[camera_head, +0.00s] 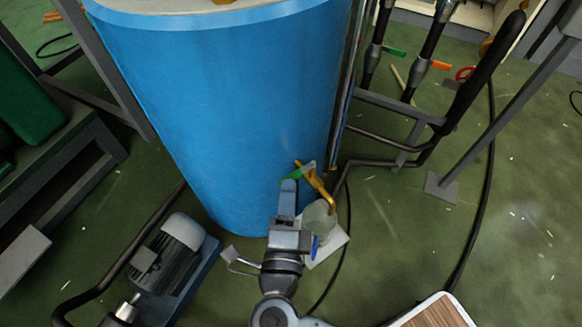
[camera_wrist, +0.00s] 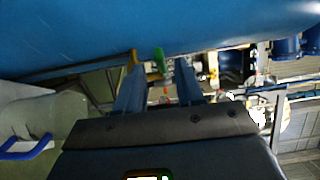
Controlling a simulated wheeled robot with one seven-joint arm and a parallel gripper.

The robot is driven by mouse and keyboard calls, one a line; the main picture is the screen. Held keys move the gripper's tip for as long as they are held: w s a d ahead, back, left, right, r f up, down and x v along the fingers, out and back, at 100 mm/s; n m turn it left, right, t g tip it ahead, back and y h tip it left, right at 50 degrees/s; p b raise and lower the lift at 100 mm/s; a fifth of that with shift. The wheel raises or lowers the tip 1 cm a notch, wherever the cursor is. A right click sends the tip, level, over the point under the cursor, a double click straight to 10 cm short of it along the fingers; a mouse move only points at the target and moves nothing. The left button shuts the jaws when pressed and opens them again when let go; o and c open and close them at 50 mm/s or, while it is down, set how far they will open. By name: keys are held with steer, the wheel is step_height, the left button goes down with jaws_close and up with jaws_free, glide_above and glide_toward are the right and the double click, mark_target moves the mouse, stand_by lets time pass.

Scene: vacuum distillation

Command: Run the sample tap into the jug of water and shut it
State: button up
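The sample tap (camera_head: 318,184) is brass with a green lever (camera_head: 292,174), low on the front of the blue tank (camera_head: 250,100). The jug (camera_head: 319,217) is clear with a blue handle (camera_head: 316,246) and stands under the tap's spout on a white sheet (camera_head: 336,243). I cannot make out its water level or any stream. My gripper (camera_head: 288,187) is just below the lever. In the wrist view, my gripper (camera_wrist: 157,72) has its fingers apart, with the green lever (camera_wrist: 159,58) showing between their tips. The jug (camera_wrist: 40,115) is at the left there.
A grey motor pump (camera_head: 170,255) on a blue base stands at lower left. Black pipes and valves with orange and red handles (camera_head: 466,73) stand to the right. A wood-topped piece (camera_head: 435,314) is at the bottom right. The green floor at right is mostly open.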

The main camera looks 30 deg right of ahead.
mark_target(297, 174)
steer(key=b+x, duration=0.1)
steer(key=x, duration=0.5)
steer(key=shift+w, duration=0.2)
steer(key=shift+d, duration=0.1)
steer(key=shift+c, duration=0.4)
jaws_close()
